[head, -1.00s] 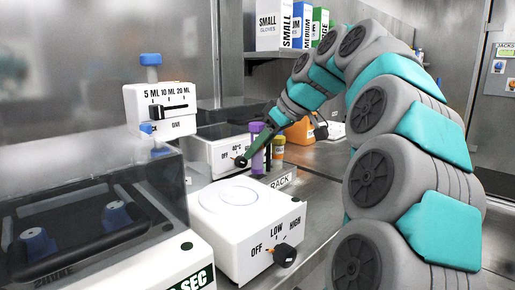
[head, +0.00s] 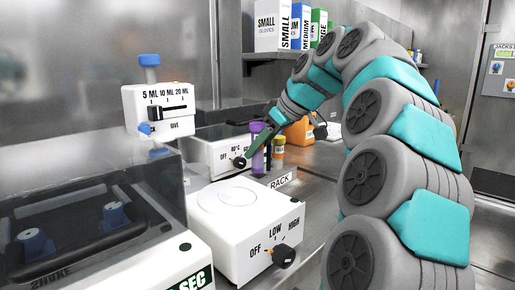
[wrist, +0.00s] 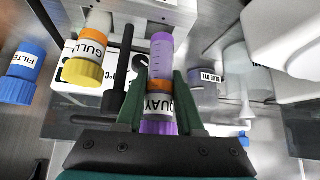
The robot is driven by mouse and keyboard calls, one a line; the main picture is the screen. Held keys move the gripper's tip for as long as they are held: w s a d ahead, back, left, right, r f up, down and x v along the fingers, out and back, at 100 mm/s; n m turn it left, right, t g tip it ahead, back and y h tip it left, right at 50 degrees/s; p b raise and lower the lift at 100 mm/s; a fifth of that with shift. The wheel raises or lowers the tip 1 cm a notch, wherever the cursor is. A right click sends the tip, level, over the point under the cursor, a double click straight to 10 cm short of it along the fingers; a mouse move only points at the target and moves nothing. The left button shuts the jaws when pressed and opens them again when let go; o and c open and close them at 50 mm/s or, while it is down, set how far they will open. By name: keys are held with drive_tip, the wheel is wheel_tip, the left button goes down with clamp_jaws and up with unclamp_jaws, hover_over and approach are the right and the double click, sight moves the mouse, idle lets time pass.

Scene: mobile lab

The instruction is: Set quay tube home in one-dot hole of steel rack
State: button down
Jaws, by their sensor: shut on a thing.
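The quay tube (wrist: 160,55) has purple contents, an orange band, a white QUAY label and a purple cap. My gripper (wrist: 160,90) is shut on it around the label, with the cap toward my palm. In the head view the tube (head: 258,162) stands about upright in my gripper (head: 258,140), behind the white hotplate. The steel rack is mostly hidden in the head view; a RACK label (head: 283,180) shows on the bench. I cannot make out its dot marks, or whether the tube's lower end is in a hole.
A yellow-capped GULLY tube (wrist: 88,55) is close beside my gripper, and a blue-capped FILTER tube (wrist: 20,72) is farther left. The hotplate (head: 235,220) stands in front. A heater with a dial (head: 218,152) and an orange container (head: 300,130) are behind.

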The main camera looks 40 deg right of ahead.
drive_tip(key=shift+f+b, duration=0.5)
drive_tip(key=shift+f, duration=0.15)
idle(0.3)
drive_tip(key=shift+d+r, duration=0.1)
drive_tip(key=shift+r, duration=0.2)
idle(0.5)
drive_tip(key=shift+w+d, duration=0.45)
drive_tip(key=shift+d, duration=0.25)
idle(1.3)
drive_tip(key=shift+f, duration=0.35)
idle(0.4)
drive_tip(key=shift+r, duration=0.35)
drive_tip(key=shift+w+d, duration=0.3)
drive_tip(key=shift+d, duration=0.45)
idle(1.6)
drive_tip(key=shift+f, duration=0.3)
idle(0.4)
